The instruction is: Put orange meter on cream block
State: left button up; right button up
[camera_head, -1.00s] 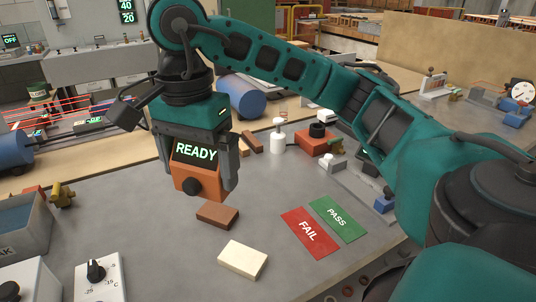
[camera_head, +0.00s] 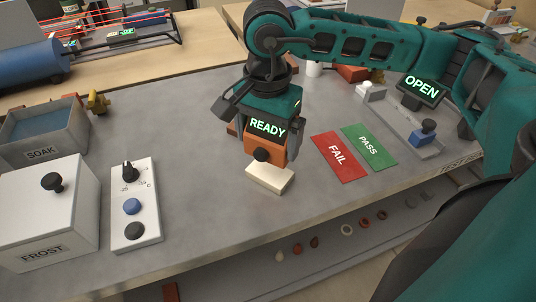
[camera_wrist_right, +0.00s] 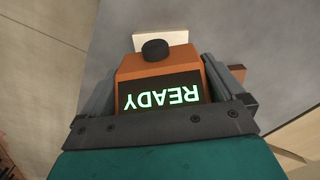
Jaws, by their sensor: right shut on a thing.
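The orange meter (camera_head: 278,150) has a black knob and a lit screen reading READY. My right gripper (camera_head: 268,146) is shut on its sides, one finger on each side. The cream block (camera_head: 270,180) lies flat on the grey bench, directly below and in front of the meter. The meter's lower edge overlaps the block's back edge in the head view, and I cannot tell if they touch. In the right wrist view the meter (camera_wrist_right: 128,68) sits between the fingers, with the cream block (camera_wrist_right: 178,37) showing just past the knob. My left gripper is not in view.
The red FAIL mat (camera_head: 338,157) and green PASS mat (camera_head: 369,146) lie right of the block. A white control box (camera_head: 137,205), the FROST box (camera_head: 45,225) and the SOAK bin (camera_head: 45,140) stand left. The bench's front edge (camera_head: 260,213) is close to the block.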

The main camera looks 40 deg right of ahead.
aim_at(268, 127)
jog(key=shift+f, duration=2.7)
jog(key=shift+f+b, duration=0.15)
jog(key=shift+b, duration=0.15)
jog(key=o, duration=0.8)
jog(key=shift+r+p, duration=0.25)
jog(key=shift+p, duration=0.05)
notch_tip(268, 127, up, 12)
jog(key=shift+f, duration=0.1)
